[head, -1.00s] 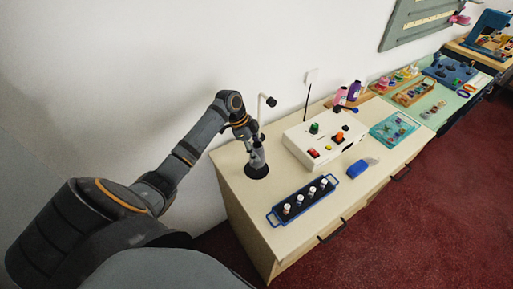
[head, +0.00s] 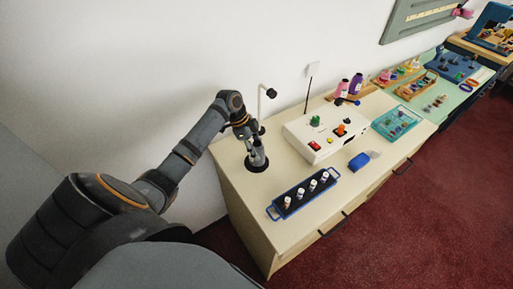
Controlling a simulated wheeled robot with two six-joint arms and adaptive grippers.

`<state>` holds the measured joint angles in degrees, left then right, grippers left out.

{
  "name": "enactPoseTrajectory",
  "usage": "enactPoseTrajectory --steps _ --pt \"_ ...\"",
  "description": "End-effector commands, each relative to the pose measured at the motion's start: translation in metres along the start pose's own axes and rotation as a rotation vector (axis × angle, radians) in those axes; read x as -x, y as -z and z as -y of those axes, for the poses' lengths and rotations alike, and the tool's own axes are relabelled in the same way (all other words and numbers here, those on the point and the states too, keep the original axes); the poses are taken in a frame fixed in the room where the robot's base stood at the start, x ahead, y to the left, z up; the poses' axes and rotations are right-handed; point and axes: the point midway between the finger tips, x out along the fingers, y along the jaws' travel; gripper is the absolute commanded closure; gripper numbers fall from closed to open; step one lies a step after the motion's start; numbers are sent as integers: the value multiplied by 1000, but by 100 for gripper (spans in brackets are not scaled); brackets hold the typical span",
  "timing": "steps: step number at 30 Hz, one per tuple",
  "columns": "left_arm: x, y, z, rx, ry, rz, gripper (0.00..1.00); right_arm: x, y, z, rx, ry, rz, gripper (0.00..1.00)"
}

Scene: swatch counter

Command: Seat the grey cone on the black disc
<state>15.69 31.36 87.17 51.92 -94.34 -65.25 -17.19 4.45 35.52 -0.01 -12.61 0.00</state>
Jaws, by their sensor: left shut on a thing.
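The black disc (head: 248,167) lies on the cream counter near its left end. The grey cone (head: 259,157) is small and partly covered by my gripper; it is directly over the disc in this view. I cannot tell whether it touches the disc or is slightly above it. My left gripper (head: 257,150) points down over the disc and is shut on the cone. My right gripper is not in view.
A white stand with a black-tipped arm (head: 262,108) rises just behind the gripper. To the right are a white box with coloured knobs (head: 308,146), a blue rack of vials (head: 283,211) and a blue block (head: 359,161). The counter's front left is clear.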

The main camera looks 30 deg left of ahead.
Motion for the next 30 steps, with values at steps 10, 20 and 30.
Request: enactPoseTrajectory --steps 10,20,30 --pt "0 0 0 0 0 0 27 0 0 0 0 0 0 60" --pt "5 0 1 0 2 1 27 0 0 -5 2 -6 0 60" --pt "80 -1 1 -2 5 4 27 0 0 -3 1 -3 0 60"
